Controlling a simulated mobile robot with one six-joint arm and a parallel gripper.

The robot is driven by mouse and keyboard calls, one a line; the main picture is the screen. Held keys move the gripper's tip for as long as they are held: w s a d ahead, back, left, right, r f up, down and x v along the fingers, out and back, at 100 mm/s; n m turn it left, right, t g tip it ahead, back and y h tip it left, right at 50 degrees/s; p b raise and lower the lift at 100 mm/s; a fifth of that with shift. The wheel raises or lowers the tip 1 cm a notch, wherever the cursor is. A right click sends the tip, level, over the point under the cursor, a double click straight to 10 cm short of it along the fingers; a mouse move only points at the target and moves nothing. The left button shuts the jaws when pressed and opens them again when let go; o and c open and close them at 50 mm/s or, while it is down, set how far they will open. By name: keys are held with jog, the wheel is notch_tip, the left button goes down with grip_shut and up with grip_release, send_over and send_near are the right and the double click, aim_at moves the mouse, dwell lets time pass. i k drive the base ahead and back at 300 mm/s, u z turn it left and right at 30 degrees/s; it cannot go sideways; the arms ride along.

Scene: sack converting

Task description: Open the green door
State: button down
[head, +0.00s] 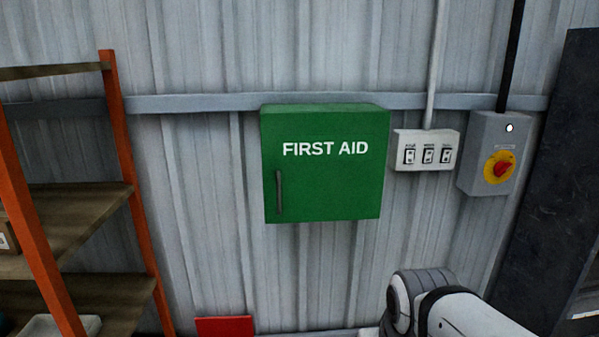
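A green first aid cabinet (330,185) hangs on the corrugated metal wall in the middle of the head view. Its green front door carries white "FIRST AID" lettering and looks shut. A dark vertical handle (279,192) sits on the door's left side, toward the bottom. Part of my arm shows at the bottom right, below and to the right of the cabinet and apart from it. My gripper is not in view.
An orange-framed shelf (128,180) stands at left. A dark panel (560,190) stands at far right. A red object (225,327) is low down.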

aim_at(327, 166)
jog(key=k, duration=1.3)
jog(key=u, duration=0.45)
jog(key=i, duration=1.9)
jog(key=u, duration=0.2)
